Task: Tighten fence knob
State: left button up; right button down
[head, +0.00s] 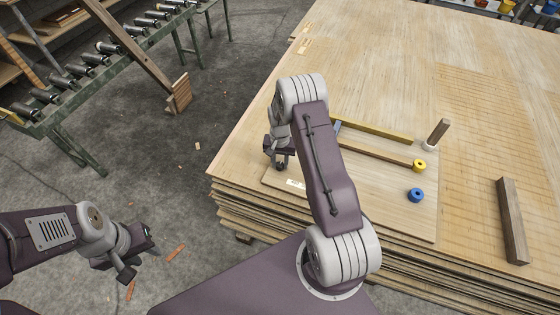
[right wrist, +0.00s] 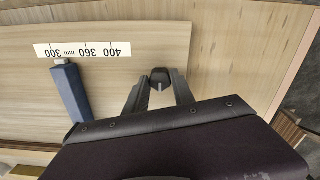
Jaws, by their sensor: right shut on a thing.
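In the right wrist view, a small black knob (right wrist: 160,77) with a pale metal pin sits between the fingertips of my right gripper (right wrist: 160,88). The gripper is shut on this knob, over a light wooden board (right wrist: 120,45).
The veneer stack (head: 400,45) also bears a yellow bar (head: 378,131), a wooden strip (head: 380,151), yellow (head: 419,165) and blue (head: 416,195) rings, an upright post (head: 438,132) and a dark block (head: 512,220). A roller conveyor (head: 75,90) stands at left. Scraps litter the floor.

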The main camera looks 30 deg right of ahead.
jog(key=m, duration=0.4)
jog(key=shift+r+m+p, duration=0.1)
jog(key=shift+m+p, duration=0.2)
jog(key=shift+p, duration=0.05)
jog(key=m, duration=0.4)
jog(key=shift+m, duration=0.3)
jog(key=m+p, duration=0.1)
jog(key=m, duration=0.3)
jog(key=shift+w+m, duration=0.1)
jog(key=shift+m, duration=2.3)
jog(key=c, duration=1.1)
grip_release()
jog(key=shift+o, duration=0.2)
